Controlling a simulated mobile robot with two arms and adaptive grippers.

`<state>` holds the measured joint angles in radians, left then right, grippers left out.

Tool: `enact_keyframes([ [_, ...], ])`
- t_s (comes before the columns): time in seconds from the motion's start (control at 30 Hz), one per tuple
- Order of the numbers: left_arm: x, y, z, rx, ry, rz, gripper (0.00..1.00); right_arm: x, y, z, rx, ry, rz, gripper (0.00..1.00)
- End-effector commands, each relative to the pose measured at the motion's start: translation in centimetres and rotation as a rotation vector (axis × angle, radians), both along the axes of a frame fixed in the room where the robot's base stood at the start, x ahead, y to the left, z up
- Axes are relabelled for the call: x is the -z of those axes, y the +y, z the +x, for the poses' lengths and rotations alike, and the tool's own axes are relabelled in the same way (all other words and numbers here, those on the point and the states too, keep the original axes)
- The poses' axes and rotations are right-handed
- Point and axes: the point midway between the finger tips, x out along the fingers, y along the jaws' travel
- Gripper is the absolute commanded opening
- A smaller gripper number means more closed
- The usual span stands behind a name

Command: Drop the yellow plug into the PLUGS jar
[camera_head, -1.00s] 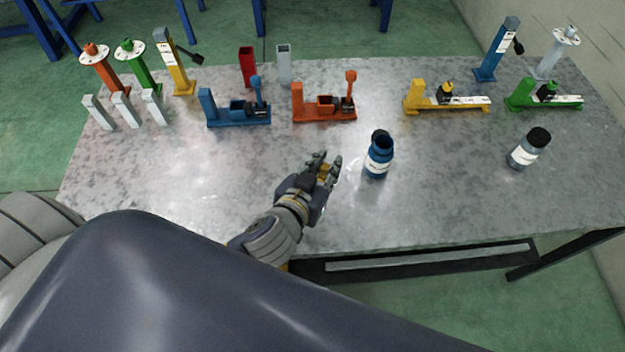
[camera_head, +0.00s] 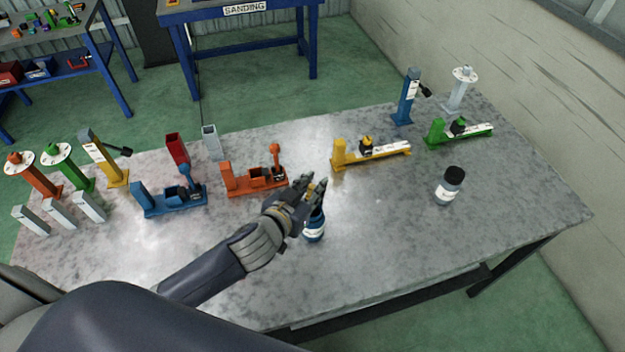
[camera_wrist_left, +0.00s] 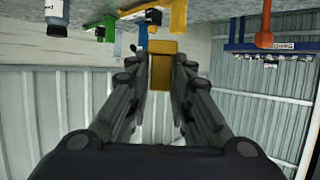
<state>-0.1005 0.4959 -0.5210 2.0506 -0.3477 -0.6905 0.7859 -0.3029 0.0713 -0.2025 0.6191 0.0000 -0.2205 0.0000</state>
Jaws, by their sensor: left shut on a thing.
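My left gripper (camera_head: 314,190) is shut on the yellow plug (camera_head: 312,191), a small yellow block between its fingertips. The plug also shows in the left wrist view (camera_wrist_left: 161,68), pinched between the two fingers. A blue jar with a white label (camera_head: 314,231) stands on the table directly below and behind my gripper in the head view. Its mouth is hidden by the gripper, and its label is too small to read. My right gripper is not in view.
On the grey table (camera_head: 380,240) stand an orange fixture (camera_head: 250,179), a blue one (camera_head: 168,198), a yellow one (camera_head: 370,150) and a green one (camera_head: 458,131). Posts and grey blocks stand at the left. The table's front right is clear.

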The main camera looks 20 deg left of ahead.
Motion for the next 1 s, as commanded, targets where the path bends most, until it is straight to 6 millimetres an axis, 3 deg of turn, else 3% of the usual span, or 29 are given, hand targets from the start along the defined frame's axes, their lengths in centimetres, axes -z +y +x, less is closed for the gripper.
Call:
enact_keyframes([
  [0.4,4.4,0.0,0.0,-0.001,0.000,0.000,0.09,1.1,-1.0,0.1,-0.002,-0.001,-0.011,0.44],
  [0.87,5.0,0.0,0.0,0.001,-0.001,-0.001,0.09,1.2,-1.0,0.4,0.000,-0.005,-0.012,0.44],
  [0.9,5.0,0.0,0.0,0.001,-0.001,-0.001,0.27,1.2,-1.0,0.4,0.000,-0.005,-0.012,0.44],
  [1.0,5.0,0.0,0.0,0.001,-0.001,-0.001,0.43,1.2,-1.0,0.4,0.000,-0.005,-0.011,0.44],
])
